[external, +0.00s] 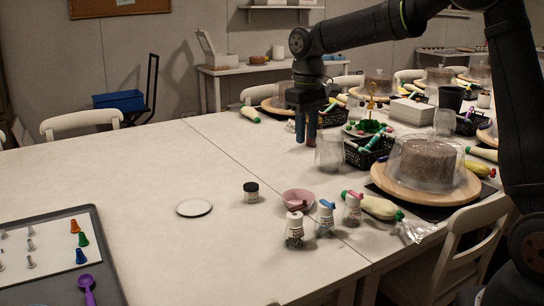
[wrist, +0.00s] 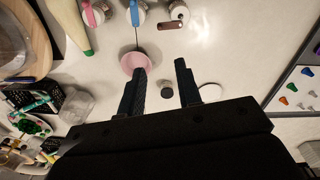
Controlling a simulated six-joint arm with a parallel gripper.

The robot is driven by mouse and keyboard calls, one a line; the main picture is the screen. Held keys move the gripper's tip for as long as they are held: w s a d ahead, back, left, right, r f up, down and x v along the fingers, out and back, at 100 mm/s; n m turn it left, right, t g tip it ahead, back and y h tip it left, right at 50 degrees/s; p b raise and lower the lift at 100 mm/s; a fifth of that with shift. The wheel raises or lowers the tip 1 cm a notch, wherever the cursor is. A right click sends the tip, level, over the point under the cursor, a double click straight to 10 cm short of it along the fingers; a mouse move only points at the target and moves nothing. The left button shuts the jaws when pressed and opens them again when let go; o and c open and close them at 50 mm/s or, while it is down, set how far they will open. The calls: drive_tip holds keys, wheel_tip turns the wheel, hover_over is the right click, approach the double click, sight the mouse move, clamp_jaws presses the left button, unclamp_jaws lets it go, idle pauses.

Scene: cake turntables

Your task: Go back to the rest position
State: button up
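My gripper (external: 306,132) hangs above the middle of the white table (external: 150,165), pointing down. In the wrist view its two dark fingers (wrist: 163,82) are apart with nothing between them. Below it in that view stand a small dark jar (wrist: 166,92), which also shows in the external view (external: 251,192), and a pink bowl (wrist: 134,60), also in the external view (external: 297,200). A clear cup (external: 329,153) stands just right of the gripper in the external view; I cannot tell whether they touch.
A cake under a clear cover sits on a wooden turntable (external: 460,190) at right. Sprinkle jars (external: 325,219), a piping bag (external: 378,206) and black baskets (external: 370,151) stand nearby. A grey tray (external: 108,262) with nozzles lies front left. The table's left middle is clear.

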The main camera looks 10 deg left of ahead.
drive_tip(key=shift+f, duration=0.1)
wheel_tip(320, 180, down, 17)
drive_tip(key=shift+w+f, duration=0.1)
drive_tip(key=shift+f, duration=0.05)
drive_tip(key=shift+d, duration=0.1)
idle(0.3)
